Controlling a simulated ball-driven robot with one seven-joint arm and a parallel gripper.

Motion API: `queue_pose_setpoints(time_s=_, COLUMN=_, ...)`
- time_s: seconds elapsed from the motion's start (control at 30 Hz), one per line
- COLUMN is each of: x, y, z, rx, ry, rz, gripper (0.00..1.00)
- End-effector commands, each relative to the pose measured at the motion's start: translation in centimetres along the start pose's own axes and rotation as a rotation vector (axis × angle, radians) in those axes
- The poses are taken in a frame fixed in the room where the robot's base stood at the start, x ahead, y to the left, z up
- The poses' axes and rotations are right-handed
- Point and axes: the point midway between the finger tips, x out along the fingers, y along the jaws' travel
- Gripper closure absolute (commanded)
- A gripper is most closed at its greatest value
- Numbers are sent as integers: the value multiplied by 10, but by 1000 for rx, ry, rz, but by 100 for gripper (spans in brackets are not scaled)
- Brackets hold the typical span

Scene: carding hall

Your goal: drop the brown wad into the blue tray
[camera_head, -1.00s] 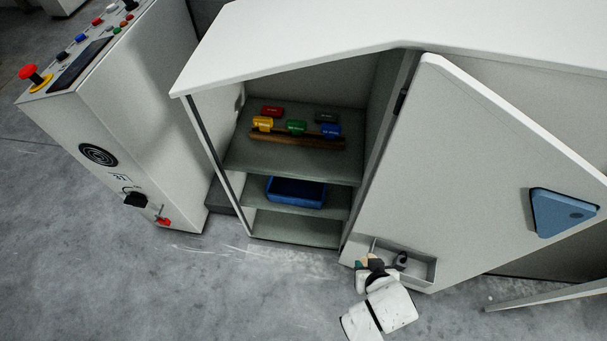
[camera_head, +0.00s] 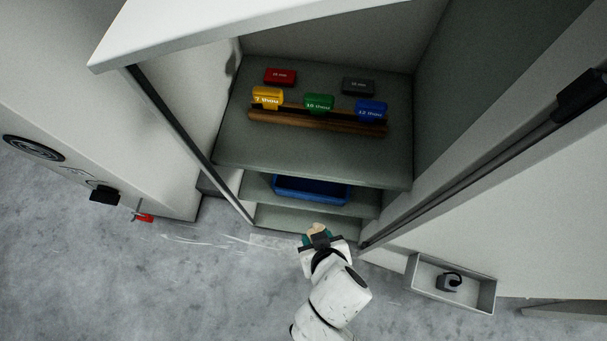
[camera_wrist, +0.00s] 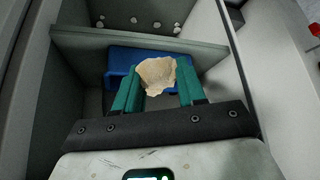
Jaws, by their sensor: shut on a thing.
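The brown wad (camera_wrist: 156,74) is a pale tan, ragged lump between the green fingertips of my gripper (camera_wrist: 155,88). My gripper is shut on it. In the head view my gripper (camera_head: 318,232) is in front of the cabinet's lower shelves, with a bit of the tan wad (camera_head: 315,228) showing at its tip. The blue tray (camera_head: 312,189) stands on the middle shelf, partly covered by the shelf above. In the wrist view the blue tray (camera_wrist: 122,60) lies beyond the wad, which hides part of it.
The upper shelf (camera_head: 240,150) holds a wooden rack (camera_head: 320,124) with yellow, green and blue blocks, and a red and a dark block behind. The open cabinet door with a small grey bin (camera_head: 480,295) is at right. A machine housing (camera_head: 100,130) stands at left.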

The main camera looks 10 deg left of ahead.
Motion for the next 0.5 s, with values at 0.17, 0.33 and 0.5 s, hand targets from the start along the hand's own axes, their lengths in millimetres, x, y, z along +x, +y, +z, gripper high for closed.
queue_pose_setpoints(time_s=0.17, x=26, y=1, z=-39, rx=1, ry=4, rz=1, gripper=88)
queue_pose_setpoints(time_s=0.33, x=47, y=2, z=-70, rx=1, ry=2, rz=-1, gripper=88)
queue_pose_setpoints(time_s=0.5, x=58, y=3, z=-88, rx=0, ry=1, rz=0, gripper=88)
